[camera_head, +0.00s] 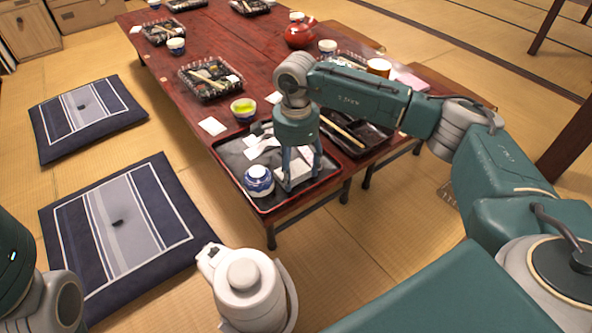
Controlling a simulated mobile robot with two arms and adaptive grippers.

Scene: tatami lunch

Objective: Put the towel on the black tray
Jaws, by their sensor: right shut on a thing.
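The black tray (232,163) with a reddish rim lies on the near end of the dark red table. My right gripper (299,181) points down over the right part of this tray. It is shut on a pale towel (294,168), partly hidden by the fingers. The towel is at or just above the tray surface; I cannot tell whether it touches. My left gripper is not in view.
A blue and white lidded cup (258,181) stands on the tray's near corner, with white pieces (262,145) behind it. A cup with green contents (243,109) stands beyond. Another dark tray (352,137) is to the right. Cushions (117,222) lie left.

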